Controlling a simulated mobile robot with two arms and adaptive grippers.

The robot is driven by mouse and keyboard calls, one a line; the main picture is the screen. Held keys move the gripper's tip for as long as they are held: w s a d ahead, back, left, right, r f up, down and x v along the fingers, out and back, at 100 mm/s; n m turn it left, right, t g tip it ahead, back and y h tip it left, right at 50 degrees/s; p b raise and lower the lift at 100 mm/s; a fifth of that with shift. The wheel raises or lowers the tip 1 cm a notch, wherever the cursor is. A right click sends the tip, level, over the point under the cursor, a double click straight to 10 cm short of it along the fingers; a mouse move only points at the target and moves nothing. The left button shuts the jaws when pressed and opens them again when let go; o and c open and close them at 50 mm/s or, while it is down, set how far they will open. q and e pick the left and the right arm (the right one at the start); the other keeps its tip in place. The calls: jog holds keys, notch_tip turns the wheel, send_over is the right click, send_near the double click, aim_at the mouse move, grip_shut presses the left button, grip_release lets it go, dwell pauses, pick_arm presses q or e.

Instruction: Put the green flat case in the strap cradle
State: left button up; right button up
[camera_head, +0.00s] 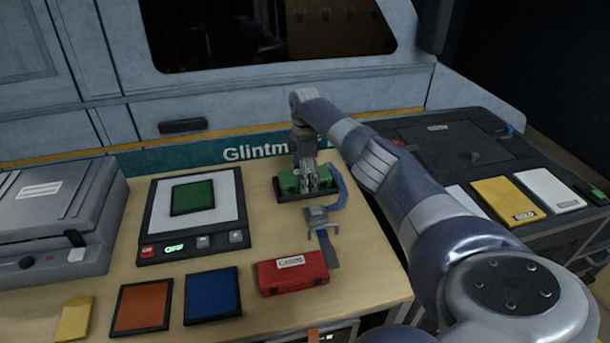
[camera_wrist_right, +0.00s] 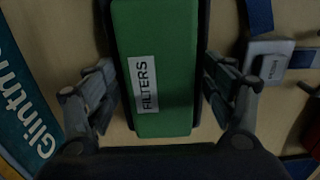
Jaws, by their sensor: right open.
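The green flat case (camera_head: 288,184), with a white FILTERS label, lies at the back of the wooden table. In the right wrist view the case (camera_wrist_right: 155,35) has dark edges along both long sides; I cannot tell whether these are its own base or a cradle's walls. A blue strap (camera_head: 341,186) with a grey buckle (camera_head: 317,214) lies beside its right end; the buckle also shows in the wrist view (camera_wrist_right: 268,62). My right gripper (camera_head: 308,176) is over the case, open, with its fingers on either side of it and gaps showing. My left gripper is out of view.
A red case (camera_head: 291,274) lies at the table's front. A scale (camera_head: 195,224) bears a green square panel (camera_head: 192,195). Orange (camera_head: 140,308) and blue (camera_head: 212,295) panels lie in front. A grey machine (camera_head: 50,215) stands left. The van wall is close behind.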

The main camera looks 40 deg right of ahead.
jog(key=shift+r, duration=0.2)
notch_tip(320, 180, up, 12)
dwell(0.4)
dwell(0.4)
